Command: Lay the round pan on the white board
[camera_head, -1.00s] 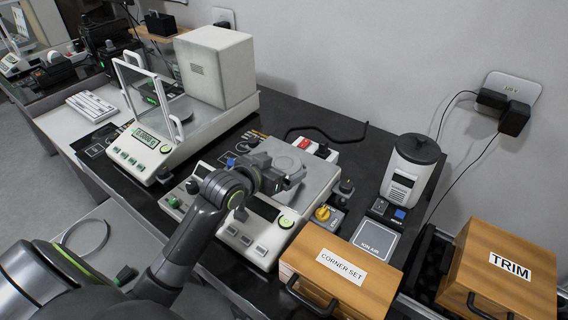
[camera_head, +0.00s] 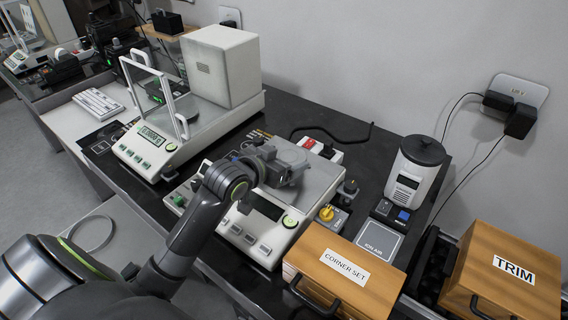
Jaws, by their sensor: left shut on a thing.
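The round grey metal pan (camera_head: 289,152) is at the top of the middle balance (camera_head: 318,186). My left gripper (camera_head: 285,172) is shut on the pan's near edge and hides part of it. I cannot tell whether the pan touches the balance or is just above it. A pale board-like surface (camera_head: 118,222) with a thin ring lying on it shows at lower left, partly behind my left arm; I cannot tell for sure that it is the white board. My right gripper is not in view.
A balance with a glass draft shield (camera_head: 150,92) stands left of the middle balance. A wooden box labelled CORNER SET (camera_head: 318,284) is at front right, near the ION AIR pad (camera_head: 379,240) and a grey canister (camera_head: 414,175). A TRIM box (camera_head: 500,285) is further right.

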